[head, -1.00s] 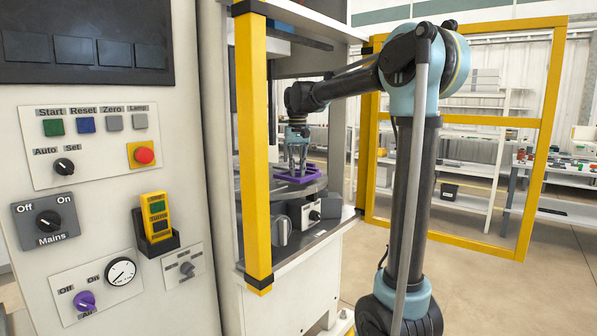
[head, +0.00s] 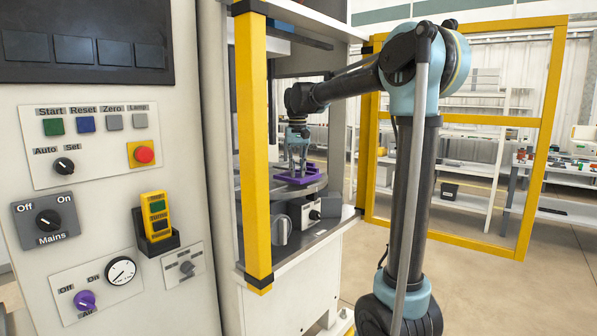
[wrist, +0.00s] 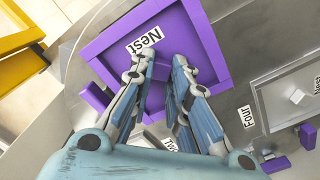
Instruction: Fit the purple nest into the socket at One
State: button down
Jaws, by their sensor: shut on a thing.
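The purple nest (wrist: 208,45) is a square tray with a raised rim and a white "Nest" label; it shows small in the head view (head: 290,180). My gripper (wrist: 163,68) is shut on the middle of the nest, its fingers pointing down into it; it also shows in the head view (head: 298,170). The nest is at or just above the grey round table (head: 318,186); I cannot tell whether it touches. A label partly hidden behind my fingers cannot be read fully. The socket at One is not visible, and the nest and fingers cover what lies beneath.
A "Four" label (wrist: 246,117) and a grey framed station (wrist: 290,92) with a small pale block lie to the right. A yellow post (head: 254,150) stands close in front of the table. A yellow guard frame (head: 545,140) and shelves are behind.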

jog(key=shift+f, duration=0.65)
jog(key=c, duration=1.4)
grip_release()
jog(key=shift+c, duration=0.2)
jog(key=shift+r, duration=2.5)
notch_tip(320, 180, up, 7)
jog(key=shift+w+r, duration=0.15)
jog(key=shift+r, duration=0.05)
